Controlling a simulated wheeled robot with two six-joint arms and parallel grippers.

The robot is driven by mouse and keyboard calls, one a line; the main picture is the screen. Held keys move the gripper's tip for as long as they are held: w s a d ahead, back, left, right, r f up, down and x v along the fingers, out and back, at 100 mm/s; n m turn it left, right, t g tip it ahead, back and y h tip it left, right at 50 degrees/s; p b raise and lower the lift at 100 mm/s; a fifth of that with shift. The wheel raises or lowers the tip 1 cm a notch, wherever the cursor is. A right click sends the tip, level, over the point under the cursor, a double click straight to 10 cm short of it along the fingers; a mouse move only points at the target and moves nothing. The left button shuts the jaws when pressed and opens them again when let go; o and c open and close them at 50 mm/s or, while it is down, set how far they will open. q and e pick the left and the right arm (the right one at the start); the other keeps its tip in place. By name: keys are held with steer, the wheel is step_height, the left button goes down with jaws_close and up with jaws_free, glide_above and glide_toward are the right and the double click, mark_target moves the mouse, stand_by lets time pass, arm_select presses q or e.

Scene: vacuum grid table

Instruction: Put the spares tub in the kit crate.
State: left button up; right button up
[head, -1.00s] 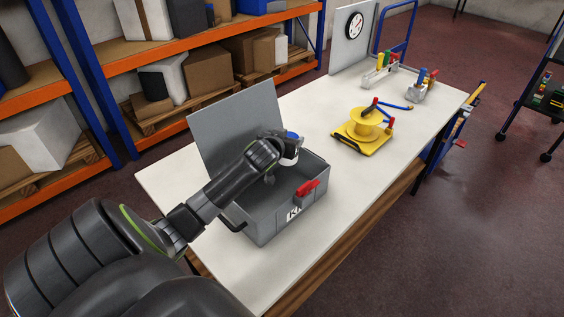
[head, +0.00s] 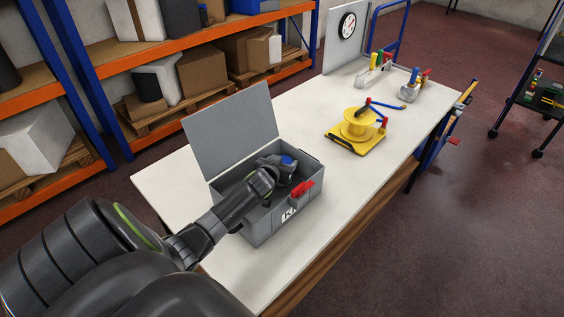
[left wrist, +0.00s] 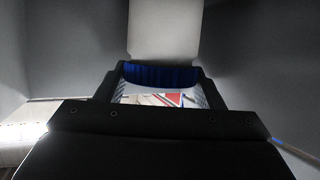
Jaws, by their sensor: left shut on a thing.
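The grey kit crate (head: 262,231) stands on the white table with its lid raised at the back and a red latch on its front. My left gripper (head: 283,168) reaches down inside the crate and is shut on the spares tub, whose blue top (head: 288,160) shows at the fingers. In the left wrist view, the tub's ribbed blue part (left wrist: 160,75) and a printed label sit between the fingers (left wrist: 160,88). The tub's underside is hidden, so I cannot tell whether it touches the crate floor. My right gripper is out of view.
A yellow reel (head: 358,124) on a yellow base stands farther along the table (head: 300,112). Clamps with coloured handles (head: 376,70) and a panel with a dial (head: 345,35) are at the far end. Orange and blue shelving (head: 90,120) runs along the left.

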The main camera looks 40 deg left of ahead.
arm_select(q)
steer(key=shift+f, duration=0.1)
steer(key=o, duration=1.2)
steer(key=shift+r, duration=0.2)
steer(key=shift+b+v, duration=0.6)
steer(key=shift+v, duration=3.15)
steer(key=shift+w, duration=0.1)
